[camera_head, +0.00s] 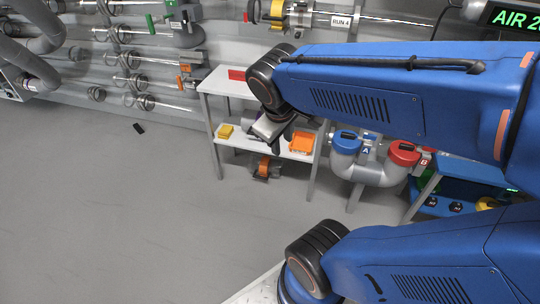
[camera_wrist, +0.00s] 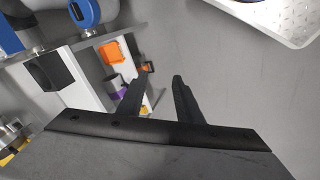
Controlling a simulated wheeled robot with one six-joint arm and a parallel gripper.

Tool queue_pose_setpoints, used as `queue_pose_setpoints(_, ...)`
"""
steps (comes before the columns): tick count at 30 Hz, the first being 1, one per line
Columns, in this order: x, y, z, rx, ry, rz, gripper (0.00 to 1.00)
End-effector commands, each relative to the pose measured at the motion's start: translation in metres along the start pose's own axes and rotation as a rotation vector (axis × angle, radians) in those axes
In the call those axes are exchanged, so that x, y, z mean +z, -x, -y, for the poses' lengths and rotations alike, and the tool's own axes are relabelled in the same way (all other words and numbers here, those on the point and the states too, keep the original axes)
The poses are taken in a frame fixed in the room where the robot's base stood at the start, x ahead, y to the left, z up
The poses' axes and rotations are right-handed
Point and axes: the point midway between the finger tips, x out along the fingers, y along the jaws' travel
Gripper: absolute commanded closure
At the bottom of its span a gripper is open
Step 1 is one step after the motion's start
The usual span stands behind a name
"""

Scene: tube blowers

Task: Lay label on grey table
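The light grey table (camera_head: 221,84), with a lower shelf, stands in the middle of the head view; its top is partly hidden by my arm. No other loose label is clear. My gripper (camera_head: 268,145) hangs in front of the table, near lower-shelf height in the picture.
Grey pipes with blue (camera_head: 346,142) and red (camera_head: 404,153) caps stand to the right. A small dark object (camera_head: 139,128) lies on the floor. The floor at left is otherwise clear.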

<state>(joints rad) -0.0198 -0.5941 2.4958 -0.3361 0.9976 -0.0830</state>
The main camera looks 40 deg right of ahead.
Motion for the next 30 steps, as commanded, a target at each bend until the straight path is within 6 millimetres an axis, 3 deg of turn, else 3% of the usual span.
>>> queue_pose_setpoints(6, 0.013, 0.025, 0.044, -0.167, -0.211, -0.126, 0.68)
queue_pose_setpoints(10, 0.015, 0.034, 0.058, -0.228, -0.278, -0.165, 0.68)
queue_pose_setpoints(30, 0.016, 0.038, 0.064, -0.253, -0.304, -0.178, 0.68)
